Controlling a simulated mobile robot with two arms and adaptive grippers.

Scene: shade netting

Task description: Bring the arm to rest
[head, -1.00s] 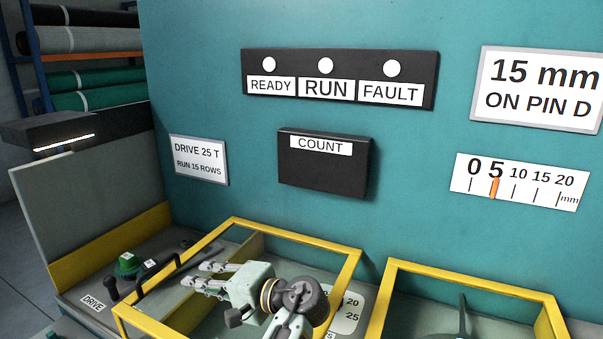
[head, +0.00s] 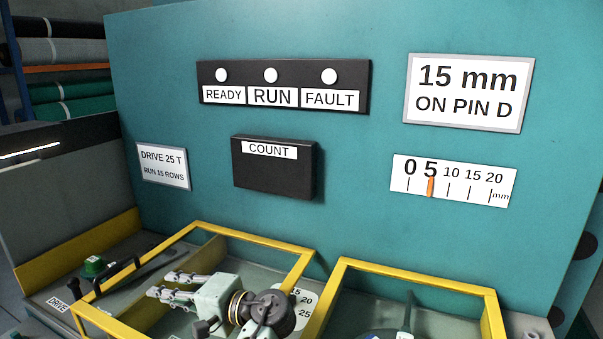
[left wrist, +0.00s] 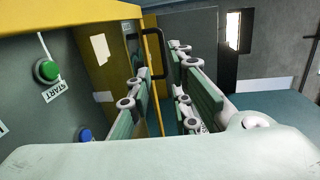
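My left gripper (head: 160,286) is open and empty in the head view. Its fingers point left, above the left yellow-framed bay (head: 250,243) of the machine. In the left wrist view the two fingers (left wrist: 160,64) stand apart with nothing between them. A black handle (left wrist: 163,48) shows beyond the fingertips; whether they touch it I cannot tell. My right gripper is not in view.
The teal panel (head: 350,220) stands behind the bays. It carries the COUNT box (head: 272,172) and a scale (head: 455,182) with its orange pointer near 5. A second yellow frame (head: 420,280) is at right. A green START button (left wrist: 46,70) and a blue button (left wrist: 85,134) are left of the fingers.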

